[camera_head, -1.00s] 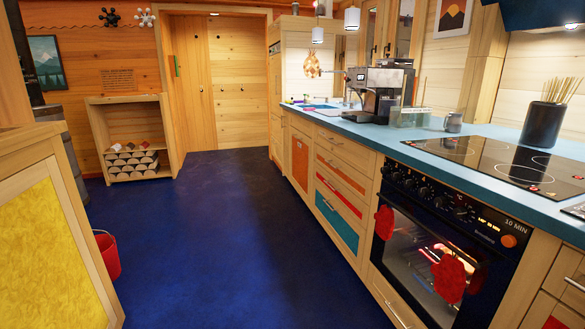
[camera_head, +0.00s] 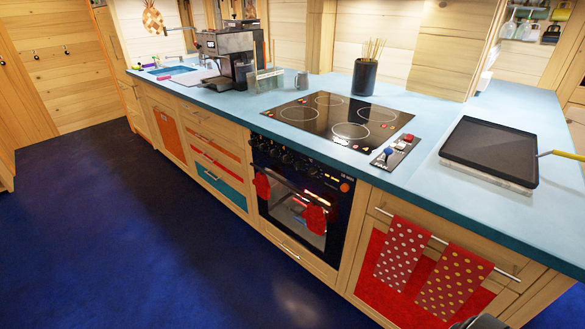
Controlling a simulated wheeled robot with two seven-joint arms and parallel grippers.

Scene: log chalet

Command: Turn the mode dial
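The oven (camera_head: 297,190) is built into the counter front, with a black control panel along its top. Several dark round knobs (camera_head: 287,158) sit in a row on that panel, and an orange knob (camera_head: 344,187) is at its right end. A small plate (camera_head: 395,150) on the counter right of the hob carries a blue knob (camera_head: 388,152) and a red knob (camera_head: 400,145). No label reading "mode" is legible, so I cannot tell which one is the mode dial.
The hob (camera_head: 337,118) lies flush in the blue counter. A black tray-like slab (camera_head: 492,150) lies to its right. A coffee machine (camera_head: 229,53) and utensil pot (camera_head: 365,77) stand behind. Red dotted towels (camera_head: 402,253) hang from a rail. The dark blue floor in front is clear.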

